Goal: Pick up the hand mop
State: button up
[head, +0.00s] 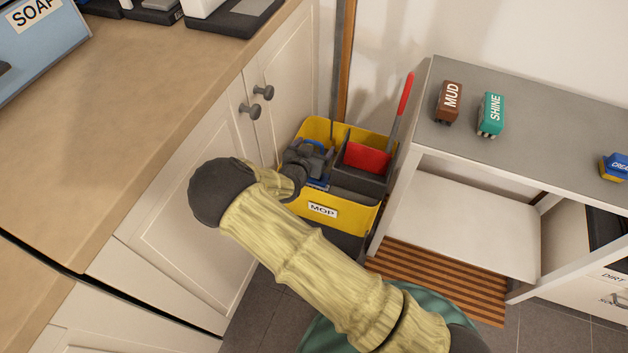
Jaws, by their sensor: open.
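A yellow bucket labelled MOP (345,212) stands on the floor between the cabinet and the grey shelf. A tool with a red handle (405,93) and grey shaft leans in its right rear part. A red block (367,158) sits at the dark right compartment; I cannot tell whether it belongs to that tool. My gripper (316,163) is open over the bucket's left part, left of the red block. Something blue shows around its fingers. I cannot tell which piece is the hand mop, and my gripper and wrist hide much of the left compartment.
A cabinet with round knobs (250,110) and a wooden counter (130,120) stand close on the left. The grey shelf (520,125) on the right carries small blocks marked MUD (449,102) and SHINE (491,114). A striped mat (440,285) lies below the shelf.

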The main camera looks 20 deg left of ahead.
jog(key=shift+c, duration=0.4)
grip_shut()
jog(key=shift+r, duration=0.1)
notch_tip(320, 180, up, 28)
jog(key=p, duration=0.8)
jog(key=shift+p, duration=0.3)
